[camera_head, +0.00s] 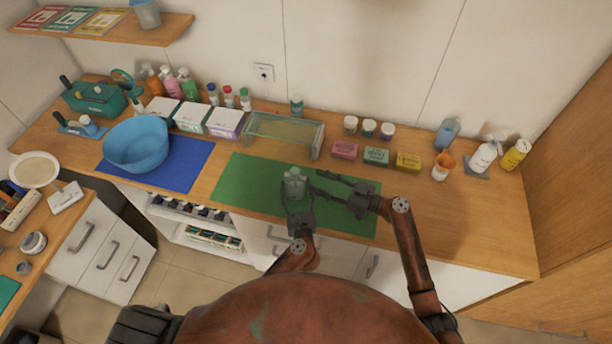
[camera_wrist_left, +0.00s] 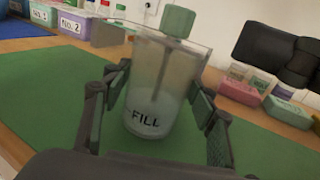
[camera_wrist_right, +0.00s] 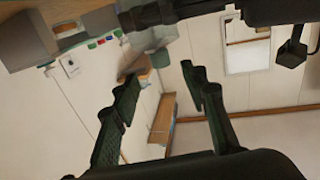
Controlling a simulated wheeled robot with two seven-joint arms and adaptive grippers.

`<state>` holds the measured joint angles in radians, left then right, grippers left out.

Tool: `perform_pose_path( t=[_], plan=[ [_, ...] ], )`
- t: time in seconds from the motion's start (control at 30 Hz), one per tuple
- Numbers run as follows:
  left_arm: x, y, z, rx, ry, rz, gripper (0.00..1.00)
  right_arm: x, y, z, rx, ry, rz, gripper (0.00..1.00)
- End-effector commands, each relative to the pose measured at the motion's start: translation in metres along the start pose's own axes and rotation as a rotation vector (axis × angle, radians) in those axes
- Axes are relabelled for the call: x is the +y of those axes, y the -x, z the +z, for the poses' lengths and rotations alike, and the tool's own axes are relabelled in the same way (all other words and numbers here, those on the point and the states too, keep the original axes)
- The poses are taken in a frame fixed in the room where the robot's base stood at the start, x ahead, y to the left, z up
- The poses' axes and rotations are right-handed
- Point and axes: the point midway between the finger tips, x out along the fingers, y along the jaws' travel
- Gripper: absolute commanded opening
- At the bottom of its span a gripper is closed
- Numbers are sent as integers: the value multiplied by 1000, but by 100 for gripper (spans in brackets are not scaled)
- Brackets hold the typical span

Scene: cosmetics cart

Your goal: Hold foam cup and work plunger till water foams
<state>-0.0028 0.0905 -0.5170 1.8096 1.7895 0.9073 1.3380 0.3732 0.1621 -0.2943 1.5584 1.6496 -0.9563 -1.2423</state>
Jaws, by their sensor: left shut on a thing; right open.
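The clear foam cup (camera_wrist_left: 150,100) shows large in the left wrist view, with "FILL" printed low on its wall. A rod runs down inside from a pale green plunger knob (camera_wrist_left: 178,20) above the rim. The lower part inside looks cloudy; I cannot tell whether it is foam. In the head view the cup (camera_head: 294,185) stands at the green mat's middle. My left gripper (camera_head: 296,197) is shut around the cup, a finger on each side. My right gripper (camera_head: 335,184) is open and empty, right of the cup; its fingers (camera_wrist_right: 160,92) are spread in the right wrist view.
The green mat (camera_head: 250,180) lies beneath. A glass-sided tray (camera_head: 318,142) stands behind it, and pink (camera_head: 344,149), green (camera_head: 376,156) and yellow (camera_head: 408,162) boxes stand behind right. A blue bowl (camera_head: 137,145) is on the left. The counter's right front is clear.

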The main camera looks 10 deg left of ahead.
Motion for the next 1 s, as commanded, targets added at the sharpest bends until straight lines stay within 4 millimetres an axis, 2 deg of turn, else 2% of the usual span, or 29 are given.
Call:
perform_pose_path(
  t=[0.1,0.3,1.0],
  plan=[
    [0,0,1,-2,0,0,21,0,17,1,-1,0,1,40],
    [0,0,1,-2,0,0,21,0,27,0,0,0,0,40],
    [0,0,1,-2,0,0,21,0,24,0,2,0,-1,40]
  ],
)
